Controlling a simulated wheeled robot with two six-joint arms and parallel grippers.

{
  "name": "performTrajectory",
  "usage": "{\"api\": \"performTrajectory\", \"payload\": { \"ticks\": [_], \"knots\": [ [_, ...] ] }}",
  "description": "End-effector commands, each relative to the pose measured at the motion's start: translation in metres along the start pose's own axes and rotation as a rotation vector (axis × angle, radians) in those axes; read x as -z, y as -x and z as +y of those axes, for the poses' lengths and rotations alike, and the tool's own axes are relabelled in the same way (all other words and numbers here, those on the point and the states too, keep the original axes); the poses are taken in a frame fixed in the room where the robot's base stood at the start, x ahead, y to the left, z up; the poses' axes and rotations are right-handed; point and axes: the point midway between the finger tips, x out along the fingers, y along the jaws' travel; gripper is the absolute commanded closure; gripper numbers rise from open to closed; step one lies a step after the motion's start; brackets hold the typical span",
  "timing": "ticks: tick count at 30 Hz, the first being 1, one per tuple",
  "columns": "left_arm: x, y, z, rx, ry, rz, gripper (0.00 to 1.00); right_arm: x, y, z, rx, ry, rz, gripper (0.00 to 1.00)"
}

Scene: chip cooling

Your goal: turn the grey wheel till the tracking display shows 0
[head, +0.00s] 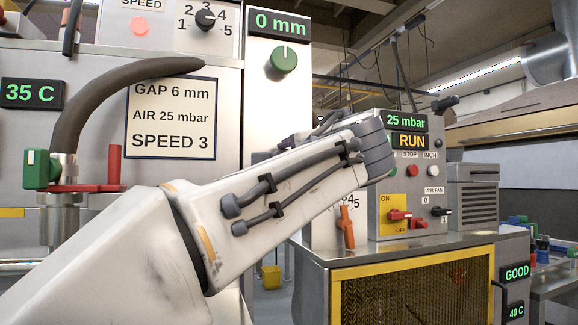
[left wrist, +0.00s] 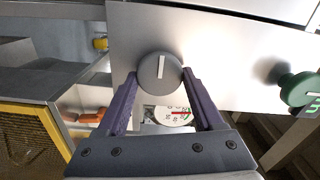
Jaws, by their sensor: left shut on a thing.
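The grey wheel (left wrist: 158,80) is a round knob with a white line on a pale panel in the left wrist view. The line stands nearly upright in that picture. My left gripper (left wrist: 160,74) has its two purple fingers on opposite sides of the wheel, shut on it. In the head view my left arm crosses the middle and hides the wheel and the fingers. A display (head: 279,23) at the top of the white column reads 0 mm in green; no label naming it as tracking is legible. My right gripper is not in view.
A green knob (head: 283,60) sits below the 0 mm display. A sign (head: 172,118) reads GAP 6 mm, AIR 25 mbar, SPEED 3. The control box shows 25 mbar (head: 406,121) and RUN (head: 410,141). A dial with a red needle (left wrist: 176,114) is partly visible between my fingers.

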Motion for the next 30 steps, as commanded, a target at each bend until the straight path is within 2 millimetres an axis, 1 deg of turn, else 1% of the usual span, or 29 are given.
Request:
{"api": "performTrajectory", "payload": {
  "ticks": [9, 10, 11, 12, 23, 26, 30],
  "knots": [
    [0.000, 0.000, 0.001, -0.003, 0.000, -0.001, 0.87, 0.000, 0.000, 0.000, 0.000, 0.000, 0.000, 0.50],
    [0.000, 0.000, 0.001, -0.003, 0.000, -0.001, 0.28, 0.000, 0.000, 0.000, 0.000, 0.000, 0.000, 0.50],
    [0.000, 0.000, 0.001, -0.003, -0.001, -0.001, 0.16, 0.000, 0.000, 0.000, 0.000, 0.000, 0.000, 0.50],
    [0.000, 0.000, 0.001, -0.003, -0.001, -0.001, 0.01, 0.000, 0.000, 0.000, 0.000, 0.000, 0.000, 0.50],
    [0.000, 0.003, 0.001, -0.001, -0.001, 0.000, 0.01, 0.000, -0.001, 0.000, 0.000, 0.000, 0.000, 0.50],
    [0.001, 0.013, 0.002, -0.002, -0.001, 0.002, 0.01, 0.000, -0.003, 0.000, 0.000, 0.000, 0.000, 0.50],
    [0.001, 0.039, 0.002, -0.002, 0.000, 0.005, 0.01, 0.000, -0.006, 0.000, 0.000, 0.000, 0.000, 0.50]
  ]
}}
